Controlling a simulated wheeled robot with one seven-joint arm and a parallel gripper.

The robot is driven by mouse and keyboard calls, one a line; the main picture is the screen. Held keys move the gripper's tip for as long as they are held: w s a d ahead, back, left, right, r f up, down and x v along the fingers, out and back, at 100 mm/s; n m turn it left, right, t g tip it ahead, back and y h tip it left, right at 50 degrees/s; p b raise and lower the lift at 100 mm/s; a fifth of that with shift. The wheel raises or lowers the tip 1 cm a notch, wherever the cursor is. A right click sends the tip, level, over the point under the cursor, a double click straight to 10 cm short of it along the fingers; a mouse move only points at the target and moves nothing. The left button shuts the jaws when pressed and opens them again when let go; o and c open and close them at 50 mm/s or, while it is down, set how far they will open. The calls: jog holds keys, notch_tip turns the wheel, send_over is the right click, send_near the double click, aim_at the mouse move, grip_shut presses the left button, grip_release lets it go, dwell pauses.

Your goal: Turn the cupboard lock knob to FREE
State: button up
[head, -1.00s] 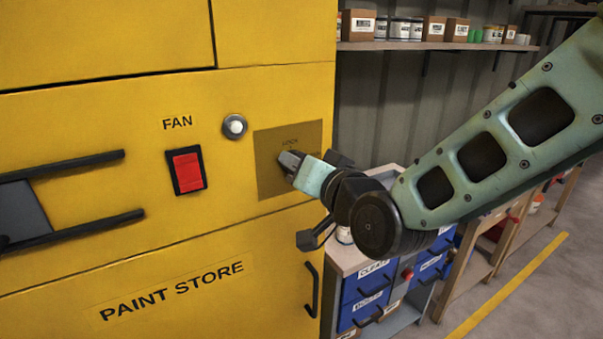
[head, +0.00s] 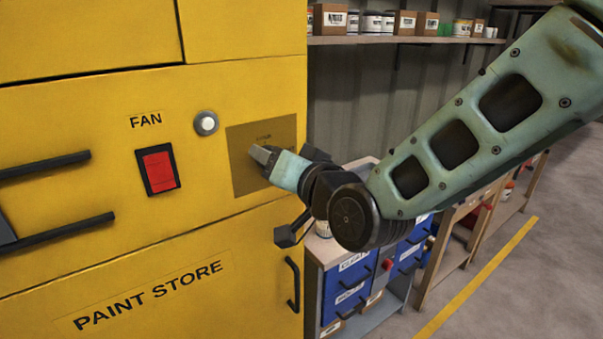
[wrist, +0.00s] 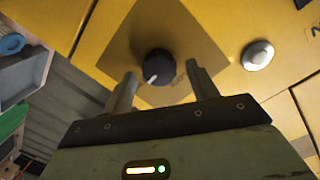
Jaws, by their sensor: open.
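The yellow cupboard (head: 60,110) marked PAINT STORE fills the left of the head view. Its lock plate (head: 240,180) is a darker square on the front. In the wrist view the lock knob (wrist: 158,68) is round and black with a pale pointer mark, on the plate (wrist: 190,45). My gripper (head: 262,155) is at the plate and hides the knob in the head view. In the wrist view my gripper (wrist: 160,88) is open, with one finger on each side below the knob and apart from it. Part of the plate's lettering shows, too small to read.
A red FAN switch (head: 158,169) and a round silver button (head: 205,123) sit left of the plate; the button also shows in the wrist view (wrist: 258,55). Black handles (head: 55,237) stick out at left, another (head: 293,285) below. Blue drawers (head: 350,285) stand behind my arm.

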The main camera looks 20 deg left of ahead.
jog(key=b+v, duration=0.3)
jog(key=v, duration=1.4)
jog(key=d+f+n+g+h, duration=0.25)
jog(key=d+f+h, duration=0.2)
jog(key=f, duration=0.25)
jog(key=s+d+f+n+g+h, duration=0.1)
jog(key=s+d+f+g+h, duration=0.2)
jog(key=s+d, duration=0.3)
jog(key=s+d+f+n+g+h+p, duration=0.1)
jog(key=s+d+f+g+h, duration=0.2)
jog(key=s+d+g+h, duration=0.2)
jog(key=shift+s+d+f+p, duration=0.15)
jog(key=shift+s+d+p, duration=0.2)
jog(key=shift+d, duration=0.9)
jog(key=shift+g, duration=0.25)
